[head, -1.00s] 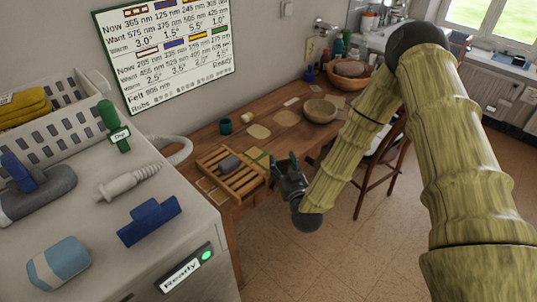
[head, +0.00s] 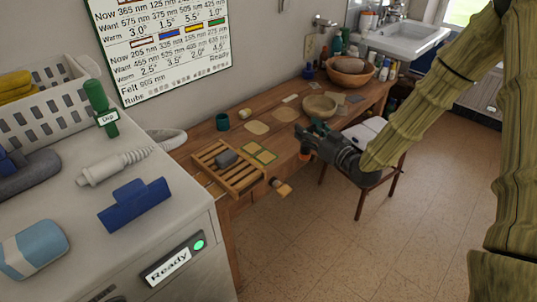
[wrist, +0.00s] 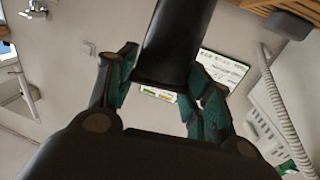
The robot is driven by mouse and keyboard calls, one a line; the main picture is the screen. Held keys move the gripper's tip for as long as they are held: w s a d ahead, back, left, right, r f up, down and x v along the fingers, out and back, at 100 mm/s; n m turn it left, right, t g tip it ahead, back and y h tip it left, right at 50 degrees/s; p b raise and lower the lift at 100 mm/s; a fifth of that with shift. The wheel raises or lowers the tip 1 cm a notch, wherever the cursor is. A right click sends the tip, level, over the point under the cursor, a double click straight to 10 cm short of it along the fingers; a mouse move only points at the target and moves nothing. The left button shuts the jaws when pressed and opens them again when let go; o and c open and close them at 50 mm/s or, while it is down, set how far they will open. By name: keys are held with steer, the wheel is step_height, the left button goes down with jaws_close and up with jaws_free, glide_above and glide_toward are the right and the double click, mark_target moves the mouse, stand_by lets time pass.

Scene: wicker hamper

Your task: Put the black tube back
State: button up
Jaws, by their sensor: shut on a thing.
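The black tube (wrist: 176,40) is large in the wrist view, running up out of the picture between my gripper's green-padded fingers. My gripper (wrist: 163,82) is shut on it near its lower end. In the head view my gripper (head: 308,137) is raised near the front edge of the wooden table, with its fingers toward the left. The tube is hard to make out there against the dark gripper. A small orange patch shows under the fingers; I cannot tell what it belongs to.
A slatted wooden rack (head: 243,180) with a grey lump (head: 226,158) lies on the wooden table (head: 205,150). A white machine (head: 90,240) fills the left. A chair stands under my arm.

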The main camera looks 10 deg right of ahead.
stand_by(0.4)
steer(key=w+a+f+p, duration=0.2)
steer(key=w+a+f, duration=0.2)
steer(key=w+a, duration=0.6)
steer(key=shift+w+a+f, duration=0.25)
steer(key=shift+w, duration=0.75)
steer(key=shift+f, duration=0.25)
steer(key=o, duration=1)
steer(key=shift+o, duration=0.2)
